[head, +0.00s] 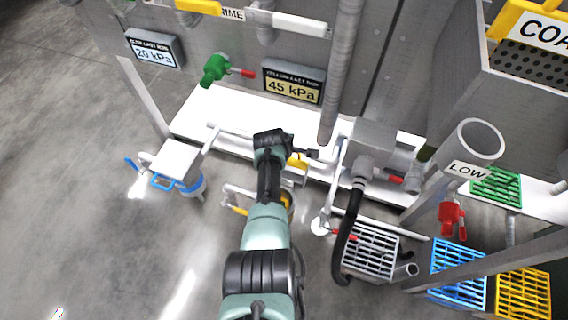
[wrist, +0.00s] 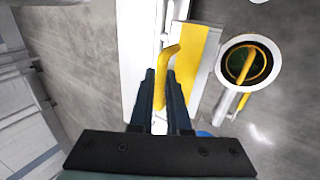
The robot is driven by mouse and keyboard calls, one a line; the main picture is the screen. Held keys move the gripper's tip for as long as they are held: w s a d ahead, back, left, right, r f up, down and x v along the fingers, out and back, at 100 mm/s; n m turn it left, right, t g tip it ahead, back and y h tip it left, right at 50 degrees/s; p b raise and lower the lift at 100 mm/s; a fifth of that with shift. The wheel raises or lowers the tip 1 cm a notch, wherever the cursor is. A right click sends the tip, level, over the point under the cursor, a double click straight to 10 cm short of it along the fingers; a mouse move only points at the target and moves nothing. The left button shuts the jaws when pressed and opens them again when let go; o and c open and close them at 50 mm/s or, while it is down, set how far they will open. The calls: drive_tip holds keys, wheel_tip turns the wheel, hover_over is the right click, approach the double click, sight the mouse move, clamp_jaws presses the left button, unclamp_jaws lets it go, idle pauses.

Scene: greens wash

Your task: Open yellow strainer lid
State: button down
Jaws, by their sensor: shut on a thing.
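My gripper (head: 312,154) reaches in at the middle of the head view. In the wrist view, its two dark fingers (wrist: 167,100) are closed around a curved yellow handle (wrist: 169,58). Beside the handle is a yellow-faced white panel (wrist: 195,60), which looks like the lid; its yellow also shows in the head view (head: 298,161). To its right, the round white strainer body (wrist: 223,62) shows an uncovered mouth with a yellow ring and yellow bail (wrist: 240,92) inside. In the head view my arm hides most of the strainer.
A blue-handled strainer (head: 176,160) stands to the left on the floor. A black hose (head: 348,235) and a grey grate (head: 368,250) lie to the right. The white ledge (head: 240,118) and metal tank wall are behind. Open floor lies left.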

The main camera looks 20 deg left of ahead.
drive_tip(key=shift+w+f+b, duration=0.15)
drive_tip(key=shift+w+b, duration=0.35)
drive_tip(key=shift+w, duration=0.15)
drive_tip(key=shift+w+f+b, duration=0.15)
drive_tip(key=shift+w+b, duration=0.3)
drive_tip(key=shift+w, duration=0.15)
drive_tip(key=c, duration=0.9)
unclamp_jaws()
drive_tip(key=shift+r, duration=0.1)
drive_tip(key=p+v, duration=1.1)
drive_tip(key=v, duration=0.2)
